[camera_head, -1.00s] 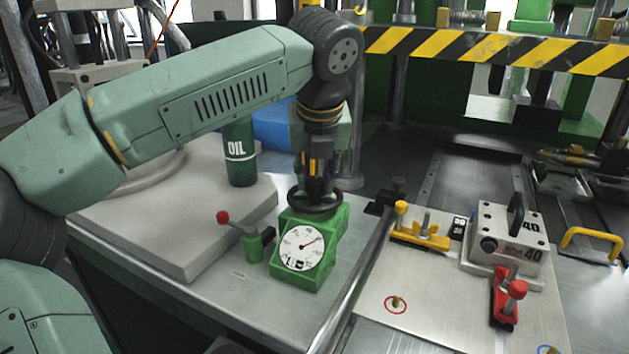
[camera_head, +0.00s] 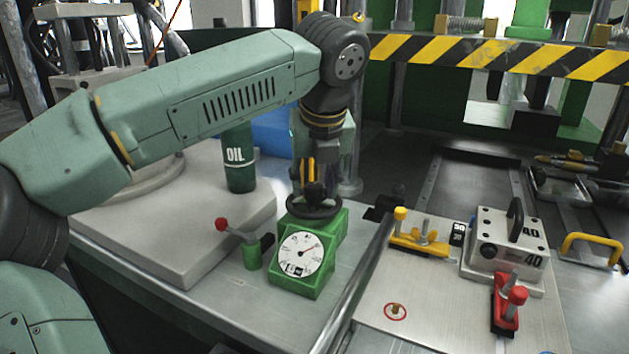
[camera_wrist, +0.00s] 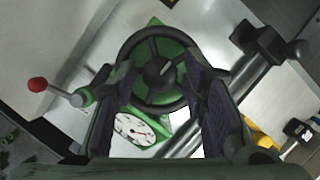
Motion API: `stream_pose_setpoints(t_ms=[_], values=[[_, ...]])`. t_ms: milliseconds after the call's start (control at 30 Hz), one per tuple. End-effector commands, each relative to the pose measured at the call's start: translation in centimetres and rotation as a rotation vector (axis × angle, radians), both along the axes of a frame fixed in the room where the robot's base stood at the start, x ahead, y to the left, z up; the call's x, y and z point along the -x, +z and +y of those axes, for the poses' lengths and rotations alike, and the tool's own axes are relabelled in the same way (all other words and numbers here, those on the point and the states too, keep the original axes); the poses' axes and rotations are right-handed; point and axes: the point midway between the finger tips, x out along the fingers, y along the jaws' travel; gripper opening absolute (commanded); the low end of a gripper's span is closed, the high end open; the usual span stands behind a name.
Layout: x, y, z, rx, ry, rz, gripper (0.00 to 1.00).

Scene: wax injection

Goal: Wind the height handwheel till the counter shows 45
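The black height handwheel (camera_head: 314,205) sits on top of a green box (camera_head: 328,245) with a white dial (camera_head: 300,254). A small counter window (camera_head: 295,270) is low on the dial face; its digits are too small to read. The dial's needle points to the upper right. My gripper (camera_head: 314,178) points down just above the handwheel. In the wrist view my gripper (camera_wrist: 160,78) has its two fingers apart, one on each side of the wheel's hub, overlapping the rim in the picture. The handwheel (camera_wrist: 185,103) shows between them; I cannot tell whether the fingers touch it.
A red-knobbed lever (camera_head: 238,233) stands left of the green box. A dark green oil bottle (camera_head: 238,165) stands behind on a grey slab (camera_head: 170,235). To the right are a yellow clamp (camera_head: 418,243), a metal block marked 40 (camera_head: 506,240) and a red clamp (camera_head: 507,305).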

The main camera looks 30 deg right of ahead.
Motion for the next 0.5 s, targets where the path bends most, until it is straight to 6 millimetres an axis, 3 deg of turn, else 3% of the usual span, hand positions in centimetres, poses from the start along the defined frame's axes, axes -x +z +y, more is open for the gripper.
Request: stream_pose_setpoints(t_ms=[367, 500], values=[[0.0, 0.0, 0.0, -0.001, -0.001, 0.001, 0.47], [0.4, 1.0, 0.1, 0.001, -0.001, 0.0, 0.47]])
